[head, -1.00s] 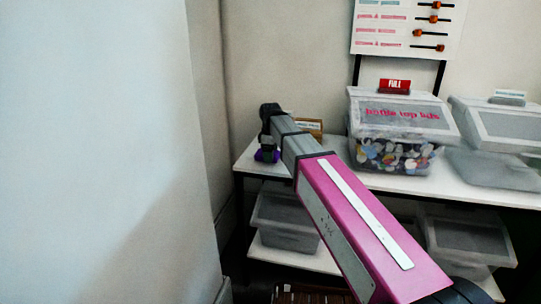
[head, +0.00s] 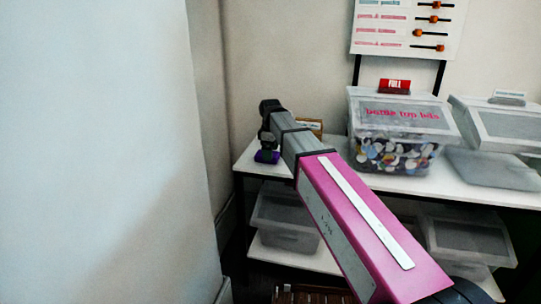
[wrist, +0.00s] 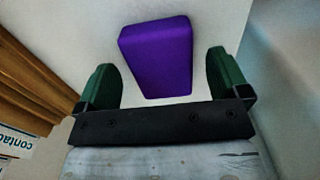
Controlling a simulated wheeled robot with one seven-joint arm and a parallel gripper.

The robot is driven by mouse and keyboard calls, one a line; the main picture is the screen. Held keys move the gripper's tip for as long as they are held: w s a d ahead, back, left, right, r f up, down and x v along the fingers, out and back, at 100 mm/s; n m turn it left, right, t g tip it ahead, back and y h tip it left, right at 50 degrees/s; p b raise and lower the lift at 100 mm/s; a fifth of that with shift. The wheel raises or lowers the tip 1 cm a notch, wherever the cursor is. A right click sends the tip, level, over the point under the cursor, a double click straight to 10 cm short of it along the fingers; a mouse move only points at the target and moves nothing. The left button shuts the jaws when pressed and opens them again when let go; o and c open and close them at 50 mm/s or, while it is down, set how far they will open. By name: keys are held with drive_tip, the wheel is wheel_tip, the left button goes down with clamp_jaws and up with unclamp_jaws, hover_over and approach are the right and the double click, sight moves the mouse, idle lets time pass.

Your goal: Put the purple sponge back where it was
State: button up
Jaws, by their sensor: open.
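The purple sponge (head: 264,157) lies on the white shelf top (head: 256,168) near its left end, partly covered by my gripper in the head view. In the wrist view the sponge (wrist: 158,55) lies on the pale surface, in line with the gap between my fingers and reaching beyond their tips. My gripper (wrist: 161,62) is open, with one green finger on each side and a visible gap between each finger and the sponge. In the head view my gripper (head: 267,142) is small and dark, just above the sponge.
A clear tub of bottle tops (head: 395,155) and another clear tub (head: 500,165) stand further right. A wall (head: 110,150) is at left.

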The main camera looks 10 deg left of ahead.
wheel_tip(320, 180, up, 10)
drive_tip(key=shift+r, duration=0.15)
